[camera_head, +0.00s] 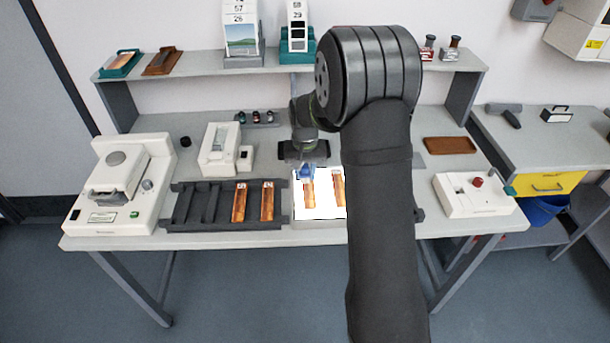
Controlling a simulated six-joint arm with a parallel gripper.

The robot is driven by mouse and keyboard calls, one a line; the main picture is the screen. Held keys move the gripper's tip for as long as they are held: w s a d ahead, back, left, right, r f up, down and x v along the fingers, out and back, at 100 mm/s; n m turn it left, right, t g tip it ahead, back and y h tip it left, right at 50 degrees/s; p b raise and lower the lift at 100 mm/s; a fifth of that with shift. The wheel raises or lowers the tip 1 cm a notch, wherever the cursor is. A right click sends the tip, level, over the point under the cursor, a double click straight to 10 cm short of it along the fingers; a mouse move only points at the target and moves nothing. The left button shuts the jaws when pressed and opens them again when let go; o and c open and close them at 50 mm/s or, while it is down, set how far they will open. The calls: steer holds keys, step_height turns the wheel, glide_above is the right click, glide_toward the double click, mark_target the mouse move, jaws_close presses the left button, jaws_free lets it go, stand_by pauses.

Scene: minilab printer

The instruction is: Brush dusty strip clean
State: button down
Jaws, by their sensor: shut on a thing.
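My gripper (305,160) is in the middle of the table, above the far edge of a bright white light panel (319,212). It is shut on a small blue item, seemingly the brush (307,173), whose lower end is over the top of a brown film strip (309,194). I cannot tell whether it touches the strip. A second strip (338,191) lies on the panel to the right, partly behind my arm. Dust is too fine to see on either. Two more strips, a left one (239,203) and a right one (267,202), lie in the dark slotted rack (180,208).
A white machine (121,189) stands at the table's left end, and a smaller white device (218,150) stands behind the rack. A white box with a red knob (474,196) is at the right, with a brown tray (450,145) behind it. A shelf (200,67) spans the back.

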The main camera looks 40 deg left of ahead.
mark_target(307, 205)
steer(key=shift+s+d, duration=3.2)
steer(key=shift+s, duration=0.05)
steer(key=shift+w+a+f, duration=0.1)
steer(key=shift+w+a, duration=3.5)
steer(key=shift+s+d+r, duration=0.1)
steer(key=shift+r, duration=3.8)
